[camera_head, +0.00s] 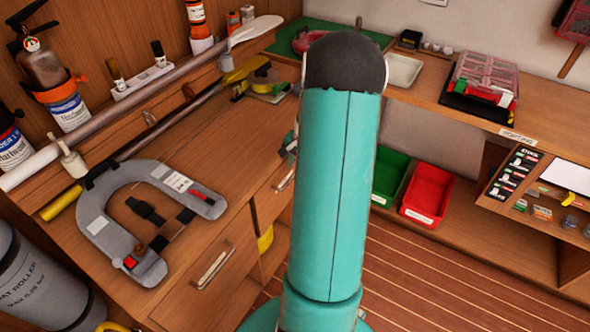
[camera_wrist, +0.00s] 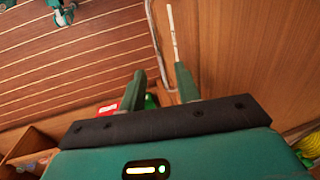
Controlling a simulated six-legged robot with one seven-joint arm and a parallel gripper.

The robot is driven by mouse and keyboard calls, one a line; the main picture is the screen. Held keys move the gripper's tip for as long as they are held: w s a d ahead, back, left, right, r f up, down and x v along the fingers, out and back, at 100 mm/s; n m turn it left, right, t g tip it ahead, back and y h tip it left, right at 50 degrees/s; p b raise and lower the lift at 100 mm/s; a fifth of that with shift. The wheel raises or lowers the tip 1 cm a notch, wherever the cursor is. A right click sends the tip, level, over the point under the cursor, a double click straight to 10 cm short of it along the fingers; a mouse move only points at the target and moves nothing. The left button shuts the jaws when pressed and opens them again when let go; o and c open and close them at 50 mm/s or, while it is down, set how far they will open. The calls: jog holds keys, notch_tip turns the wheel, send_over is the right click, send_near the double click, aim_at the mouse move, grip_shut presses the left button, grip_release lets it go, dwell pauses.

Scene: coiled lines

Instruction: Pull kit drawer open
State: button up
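In the head view, a wooden cabinet has a drawer (camera_head: 215,262) on its front with a pale bar handle (camera_head: 214,268). A second pale handle (camera_head: 285,181) sits farther along the front, partly behind my arm. No label shows which is the kit drawer. In the wrist view, my gripper (camera_wrist: 160,70) has its two green fingers apart with nothing held between them. A thin pale handle (camera_wrist: 173,32) on a wooden panel (camera_wrist: 225,45) lies just beyond the right fingertip; I cannot tell whether they touch.
The counter holds a grey horseshoe-shaped vest (camera_head: 100,200) and a long pole (camera_head: 150,92). A green bin (camera_head: 390,176) and a red bin (camera_head: 427,193) sit on a low shelf at right. Open striped floor (camera_head: 430,275) lies right of my arm.

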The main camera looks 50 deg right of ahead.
jog(key=shift+w+f, duration=0.2)
jog(key=shift+f, duration=0.65)
jog(key=shift+w+f, duration=0.2)
jog(key=shift+f, duration=0.6)
grip_shut()
jog(key=s+d, duration=0.2)
jog(key=s, duration=2.8)
jog(key=shift+d, duration=0.35)
jog(key=shift+s, duration=0.1)
grip_release()
